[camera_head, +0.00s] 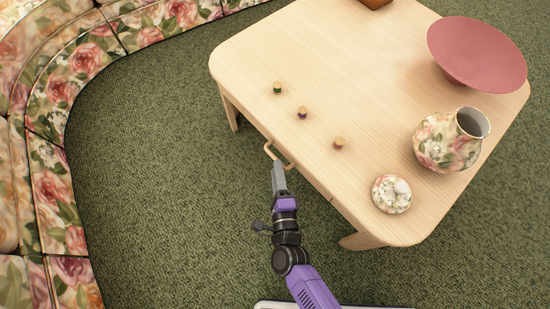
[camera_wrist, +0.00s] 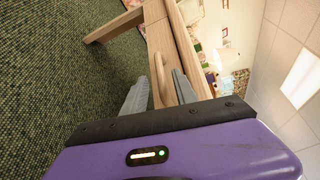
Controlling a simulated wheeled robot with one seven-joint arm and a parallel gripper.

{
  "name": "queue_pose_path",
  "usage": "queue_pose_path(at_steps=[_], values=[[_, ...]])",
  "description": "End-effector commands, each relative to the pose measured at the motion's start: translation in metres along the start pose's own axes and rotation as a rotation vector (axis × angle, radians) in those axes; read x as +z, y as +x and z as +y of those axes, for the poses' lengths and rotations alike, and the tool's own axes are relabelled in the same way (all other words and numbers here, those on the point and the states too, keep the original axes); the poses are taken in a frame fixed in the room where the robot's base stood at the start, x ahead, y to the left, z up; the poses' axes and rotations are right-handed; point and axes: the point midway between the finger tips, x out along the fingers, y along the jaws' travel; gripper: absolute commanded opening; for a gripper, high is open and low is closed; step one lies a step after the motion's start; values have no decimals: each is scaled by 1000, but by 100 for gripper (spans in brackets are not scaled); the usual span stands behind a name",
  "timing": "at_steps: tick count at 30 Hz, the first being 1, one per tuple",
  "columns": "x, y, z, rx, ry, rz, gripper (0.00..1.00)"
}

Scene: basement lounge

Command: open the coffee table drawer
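The light wooden coffee table (camera_head: 350,90) stands at the right in the head view. Its drawer handle (camera_head: 268,149), a pale wooden bar, sticks out from the near left side; the drawer looks closed, its front mostly hidden under the tabletop. My gripper (camera_head: 279,170) is right at the handle. In the wrist view my gripper (camera_wrist: 162,86) has its two grey fingers apart, with the handle (camera_wrist: 157,82) between them. A gap shows beside the handle, so the fingers do not look closed on it.
On the tabletop are a pink bowl (camera_head: 476,52), a floral vase (camera_head: 446,141), a floral lid (camera_head: 391,194) and three small corked pieces (camera_head: 302,112). A floral sofa (camera_head: 60,110) curves along the left. Green carpet (camera_head: 160,170) between sofa and table is clear.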

Motion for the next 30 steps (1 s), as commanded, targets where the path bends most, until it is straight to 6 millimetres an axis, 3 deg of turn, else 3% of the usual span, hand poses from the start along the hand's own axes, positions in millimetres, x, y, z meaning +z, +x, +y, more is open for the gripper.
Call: queue_pose_path(at_steps=[3,9,21,27,30], values=[[-1,21,1,-3,-2,0,34],[0,45,1,-1,-3,-1,34],[0,53,0,0,-2,0,34],[0,53,0,0,-3,0,0],[0,53,0,-1,-3,0,0]])
